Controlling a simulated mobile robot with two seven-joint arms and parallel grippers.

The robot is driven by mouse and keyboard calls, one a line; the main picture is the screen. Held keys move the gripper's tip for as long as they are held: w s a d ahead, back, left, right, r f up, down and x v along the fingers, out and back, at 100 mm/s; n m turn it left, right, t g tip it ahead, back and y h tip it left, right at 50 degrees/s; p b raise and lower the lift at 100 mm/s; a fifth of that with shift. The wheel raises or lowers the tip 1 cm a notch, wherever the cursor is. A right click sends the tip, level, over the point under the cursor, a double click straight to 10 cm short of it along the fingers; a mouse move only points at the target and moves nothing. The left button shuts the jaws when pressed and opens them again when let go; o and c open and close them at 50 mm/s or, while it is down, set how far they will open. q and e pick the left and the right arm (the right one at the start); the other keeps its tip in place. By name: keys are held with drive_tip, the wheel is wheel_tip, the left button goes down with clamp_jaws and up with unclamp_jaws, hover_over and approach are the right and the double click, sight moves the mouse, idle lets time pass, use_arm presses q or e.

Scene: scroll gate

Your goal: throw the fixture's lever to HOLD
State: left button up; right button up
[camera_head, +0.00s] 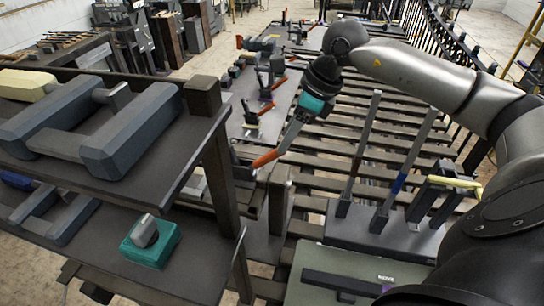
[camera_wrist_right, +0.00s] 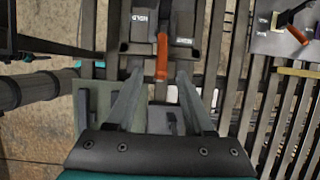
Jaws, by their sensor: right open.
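The fixture's lever has an orange handle (camera_head: 265,160), seen in the head view just below and left of my right gripper (camera_head: 283,150). In the right wrist view the orange handle (camera_wrist_right: 162,57) stands out from a dark fixture (camera_wrist_right: 150,47) and its end lies between my right fingertips (camera_wrist_right: 160,75). The fingers are apart, with a gap visible on both sides of the handle. A HOLD label (camera_wrist_right: 138,17) is left of the handle, and a second label (camera_wrist_right: 183,40), too small to read, is on its right. My left gripper is not in view.
A dark two-level shelf (camera_head: 205,100) with grey U-shaped parts and a teal block (camera_head: 150,243) stands close on the left. Other orange-handled levers (camera_head: 266,108) stand behind. A rack with upright bars (camera_head: 365,140) and a green panel (camera_head: 340,262) lie to the right and front.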

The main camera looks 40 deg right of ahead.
sight(272, 159)
drive_tip(key=p+x, duration=0.1)
drive_tip(key=x, duration=0.8)
drive_tip(key=shift+w+d, duration=0.1)
drive_tip(key=shift+c, duration=0.4)
clamp_jaws()
idle(0.7)
